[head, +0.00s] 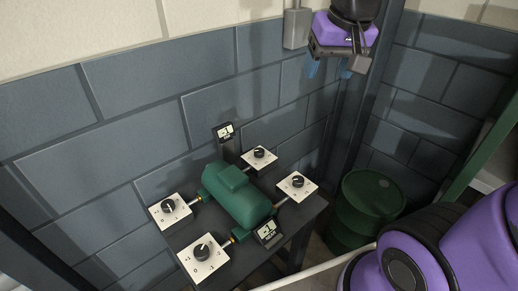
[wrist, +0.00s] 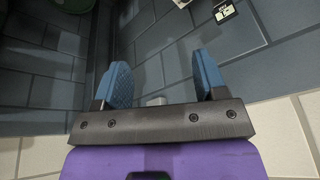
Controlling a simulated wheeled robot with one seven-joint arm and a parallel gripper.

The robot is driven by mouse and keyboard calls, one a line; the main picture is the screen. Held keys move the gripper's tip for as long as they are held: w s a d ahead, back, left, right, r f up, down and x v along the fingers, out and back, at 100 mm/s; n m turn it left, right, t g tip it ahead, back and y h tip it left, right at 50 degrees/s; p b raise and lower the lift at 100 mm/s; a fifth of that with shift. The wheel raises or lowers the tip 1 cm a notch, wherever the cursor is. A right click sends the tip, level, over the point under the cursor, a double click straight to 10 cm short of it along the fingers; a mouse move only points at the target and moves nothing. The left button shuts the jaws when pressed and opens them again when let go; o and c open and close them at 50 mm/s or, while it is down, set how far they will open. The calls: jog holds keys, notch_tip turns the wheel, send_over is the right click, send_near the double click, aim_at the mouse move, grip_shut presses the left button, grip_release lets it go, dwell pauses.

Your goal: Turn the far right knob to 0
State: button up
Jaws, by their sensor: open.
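A green casing (head: 238,196) sits on a dark table, with several black knobs on white plates around it. One knob (head: 259,153) is at the far side, behind the casing; another knob (head: 297,180) is at the right. A third knob (head: 168,206) is at the left and a fourth (head: 203,251) at the near side. Their dial numbers are too small to read surely. My gripper (head: 329,68) is high at the upper right, well above and apart from the knobs. Its blue fingers are apart and empty in the wrist view (wrist: 162,78).
Two small displays, a back one (head: 225,131) and a front one (head: 267,231), each seem to read -1. A green barrel (head: 369,205) stands right of the table (head: 302,237). A grey box (head: 296,28) is on the wall beside my gripper. Grey brick walls close in the back.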

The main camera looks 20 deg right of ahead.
jog(key=w+a+f+m+g, duration=0.1)
jog(key=w+f, duration=0.4)
jog(key=w, duration=0.3)
jog(key=m+g, duration=0.3)
jog(key=m, duration=0.1)
send_over(259, 150)
notch_tip(259, 150, down, 21)
notch_tip(259, 150, down, 11)
jog(key=shift+f, duration=0.1)
jog(key=c, duration=0.9)
